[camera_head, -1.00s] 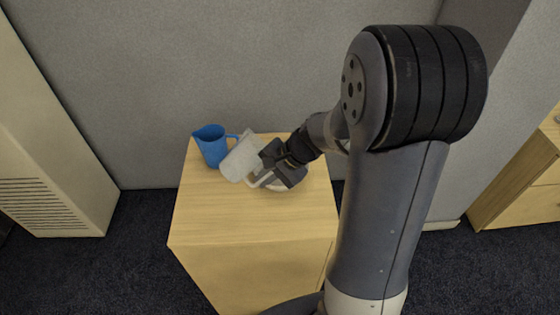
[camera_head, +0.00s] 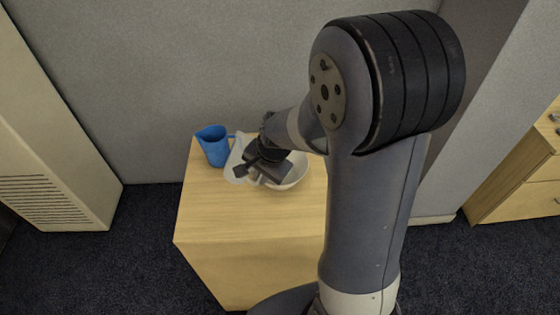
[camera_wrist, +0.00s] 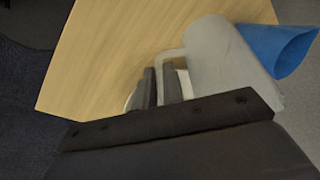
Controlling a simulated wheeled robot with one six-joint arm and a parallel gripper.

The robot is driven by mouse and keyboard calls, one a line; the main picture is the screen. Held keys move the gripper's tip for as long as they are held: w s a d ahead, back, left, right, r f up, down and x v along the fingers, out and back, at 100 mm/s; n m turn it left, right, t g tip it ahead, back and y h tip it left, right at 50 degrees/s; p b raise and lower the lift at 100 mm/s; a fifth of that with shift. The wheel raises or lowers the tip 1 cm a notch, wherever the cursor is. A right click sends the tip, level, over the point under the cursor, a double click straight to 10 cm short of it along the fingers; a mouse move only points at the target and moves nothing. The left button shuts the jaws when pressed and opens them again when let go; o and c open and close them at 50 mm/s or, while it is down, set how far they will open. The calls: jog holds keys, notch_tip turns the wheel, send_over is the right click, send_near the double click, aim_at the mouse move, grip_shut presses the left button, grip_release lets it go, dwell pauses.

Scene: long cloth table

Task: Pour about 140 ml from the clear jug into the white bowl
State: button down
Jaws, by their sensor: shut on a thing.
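The clear jug (camera_head: 233,166) looks translucent and greyish, and is partly hidden behind my gripper in the head view. My gripper (camera_head: 250,170) is shut on the jug's handle. In the wrist view the jug (camera_wrist: 225,60) lies to the right of my gripper (camera_wrist: 161,75), with its handle at the fingers. The white bowl (camera_head: 297,174) stands on the wooden top to the right of the jug, partly covered by my gripper and arm. Only slivers of the bowl show behind the fingers in the wrist view. I cannot make out any liquid or stream, nor the jug's exact tilt.
A blue jug (camera_head: 213,148) stands at the back left of the wooden cabinet (camera_head: 220,215), close to the clear jug. The front left of its top is clear. A grey wall is behind. A beige unit (camera_head: 50,130) stands left and another wooden cabinet (camera_head: 520,175) right.

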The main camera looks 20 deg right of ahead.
aim_at(254, 185)
jog(key=shift+a+f+h, duration=0.35)
jog(key=shift+a+h, duration=0.1)
jog(key=shift+h, duration=0.15)
jog(key=shift+w+a+f+h+b, duration=0.1)
jog(key=shift+a+f+h+b, duration=0.25)
jog(key=shift+f+h+b, duration=0.4)
jog(key=shift+a+f+h+b, duration=0.25)
jog(key=shift+f+b, duration=0.45)
jog(key=shift+b, duration=0.2)
jog(key=shift+a+h+b, duration=0.25)
jog(key=shift+h+b, duration=0.15)
jog(key=shift+b, duration=0.35)
jog(key=shift+a+r+h+b, duration=0.2)
jog(key=shift+a+h+b, duration=0.05)
jog(key=shift+h+b, duration=0.4)
jog(key=shift+r, duration=0.1)
